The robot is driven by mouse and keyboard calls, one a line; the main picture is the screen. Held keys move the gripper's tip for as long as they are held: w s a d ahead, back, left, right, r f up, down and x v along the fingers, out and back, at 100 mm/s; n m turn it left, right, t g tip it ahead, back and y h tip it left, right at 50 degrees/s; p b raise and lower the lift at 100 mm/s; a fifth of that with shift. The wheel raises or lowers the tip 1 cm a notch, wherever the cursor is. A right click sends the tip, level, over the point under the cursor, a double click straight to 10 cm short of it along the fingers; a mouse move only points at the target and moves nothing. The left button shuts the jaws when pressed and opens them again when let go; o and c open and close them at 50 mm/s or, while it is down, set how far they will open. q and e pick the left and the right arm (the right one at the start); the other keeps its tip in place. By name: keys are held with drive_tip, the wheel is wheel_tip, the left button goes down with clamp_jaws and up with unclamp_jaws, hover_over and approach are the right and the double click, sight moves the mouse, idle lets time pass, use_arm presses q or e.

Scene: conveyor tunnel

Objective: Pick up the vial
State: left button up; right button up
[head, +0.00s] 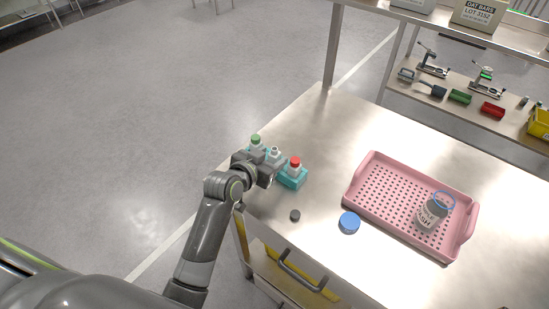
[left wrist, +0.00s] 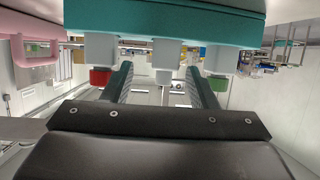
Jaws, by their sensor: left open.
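A teal rack (head: 292,178) stands near the table's left edge and holds three white vials in a row. One vial has a green cap (head: 256,140), the middle vial (head: 275,153) shows no coloured cap, and one has a red cap (head: 295,162). My left gripper (head: 268,166) is at the near side of the rack and partly hides it. In the left wrist view the rack (left wrist: 165,22) appears upside down along the top. There the open fingers of my left gripper (left wrist: 160,78) lie on either side of the middle vial (left wrist: 165,56), with gaps showing. My right gripper is not in view.
A small dark cap (head: 295,215) and a blue lid (head: 349,222) lie on the table (head: 330,130). A shelf (head: 455,115) with tools and bins stands behind.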

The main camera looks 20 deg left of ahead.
sight(272, 155)
use_arm(q)
drive_tip(key=shift+a+p+x, duration=0.15)
drive_tip(key=shift+p+x, duration=0.2)
drive_tip(key=shift+x, duration=0.95)
drive_tip(key=shift+a+p+x, duration=0.1)
drive_tip(key=shift+p+x, duration=0.2)
drive_tip(key=shift+x, duration=1)
drive_tip(key=c, duration=1.1)
wheel_tip(272, 155, up, 10)
drive_tip(key=shift+b, duration=0.4)
drive_tip(key=o, duration=0.5)
clamp_jaws()
